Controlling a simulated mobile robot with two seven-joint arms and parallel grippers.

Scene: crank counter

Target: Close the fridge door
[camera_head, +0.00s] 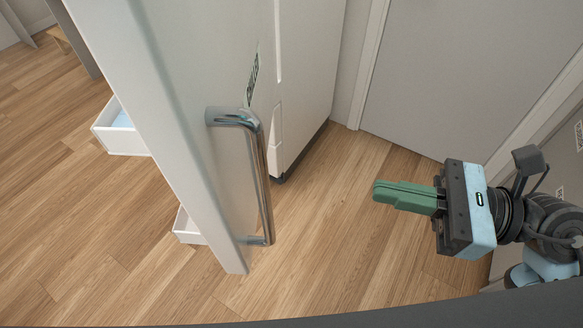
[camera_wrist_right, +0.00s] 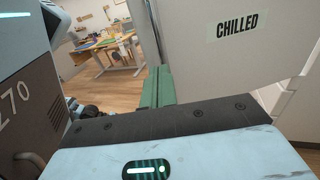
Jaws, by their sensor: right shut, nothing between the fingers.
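The fridge door (camera_head: 185,110) is a pale panel that stands open in the left half of the head view. A curved metal handle (camera_head: 262,175) is on its right-hand face. The pale fridge body (camera_head: 305,70) stands behind the door. My right gripper (camera_head: 378,192) has green fingers, shut and empty, pointing left toward the handle with a clear gap between. In the right wrist view the green fingers (camera_wrist_right: 157,88) show beside a pale panel (camera_wrist_right: 240,50) labelled "CHILLED". My left gripper is not in view.
White drawers (camera_head: 122,128) stick out to the left of the door. A grey door (camera_head: 470,70) with a white frame is at the back right. Wooden floor (camera_head: 330,240) is clear between the handle and my right gripper. Cluttered tables (camera_wrist_right: 118,50) stand far off in the right wrist view.

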